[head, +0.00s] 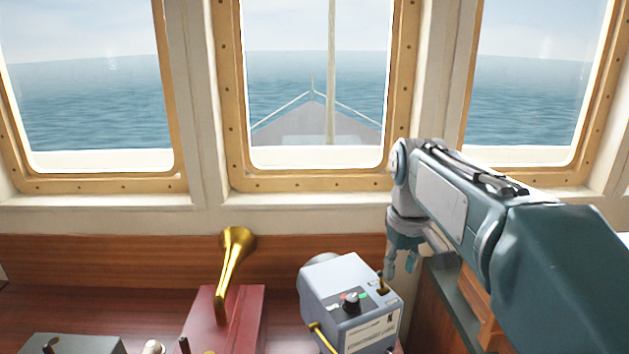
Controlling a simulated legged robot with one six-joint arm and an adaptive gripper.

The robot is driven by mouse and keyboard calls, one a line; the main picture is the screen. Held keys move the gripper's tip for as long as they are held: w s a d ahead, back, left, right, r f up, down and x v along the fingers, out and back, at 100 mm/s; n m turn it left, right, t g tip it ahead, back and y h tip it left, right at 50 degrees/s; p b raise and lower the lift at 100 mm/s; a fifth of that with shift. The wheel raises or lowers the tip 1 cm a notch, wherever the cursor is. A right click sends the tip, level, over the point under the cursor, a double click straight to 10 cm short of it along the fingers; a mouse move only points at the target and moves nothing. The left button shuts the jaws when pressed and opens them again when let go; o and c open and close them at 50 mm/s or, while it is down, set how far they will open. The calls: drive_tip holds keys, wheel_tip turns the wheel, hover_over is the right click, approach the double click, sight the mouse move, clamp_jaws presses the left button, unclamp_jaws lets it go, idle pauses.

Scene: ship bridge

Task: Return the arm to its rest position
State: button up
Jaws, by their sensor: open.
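My arm reaches in from the right side of the head view and bends down at its far end. My gripper (400,266) hangs at that end, pointing down. It is open, with no object seen between its fingers. It is just above and beside the right edge of a grey control box (350,290). The box has a black knob, small red and green buttons, a slot and brass levers. I cannot tell whether the gripper touches the lever at the box's right side.
A brass horn (233,262) rises from a red box (240,310) left of the grey box. A dark grey unit (70,345) is at the bottom left. A dark-topped wooden cabinet (455,305) stands under my arm. Framed windows (315,165) line the wall behind.

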drive_tip(key=s+f+m+t, duration=0.2)
drive_tip(key=s+f, duration=0.2)
drive_tip(key=s, duration=0.6)
drive_tip(key=s+a+f+m+t, duration=0.1)
drive_tip(key=s+f+t, duration=0.1)
drive_tip(key=s, duration=0.7)
drive_tip(key=shift+s+f+m+t, duration=0.3)
drive_tip(key=shift+s+f+m, duration=0.1)
drive_tip(key=shift+f, duration=0.5)
drive_tip(key=shift+w, duration=0.1)
drive_tip(key=w+r+n+g, duration=0.2)
drive_tip(key=w+r+g, duration=0.1)
drive_tip(key=w+r, duration=0.8)
drive_tip(key=w+n+g, duration=0.1)
drive_tip(key=w, duration=0.4)
drive_tip(key=w+f+n, duration=0.1)
drive_tip(key=w, duration=0.5)
drive_tip(key=w+g, duration=0.1)
drive_tip(key=w, duration=0.4)
drive_tip(key=shift+w+f+n+g, duration=0.2)
drive_tip(key=shift+w+n+g, duration=0.1)
drive_tip(key=shift+n, duration=0.1)
drive_tip(key=shift+f, duration=4.4)
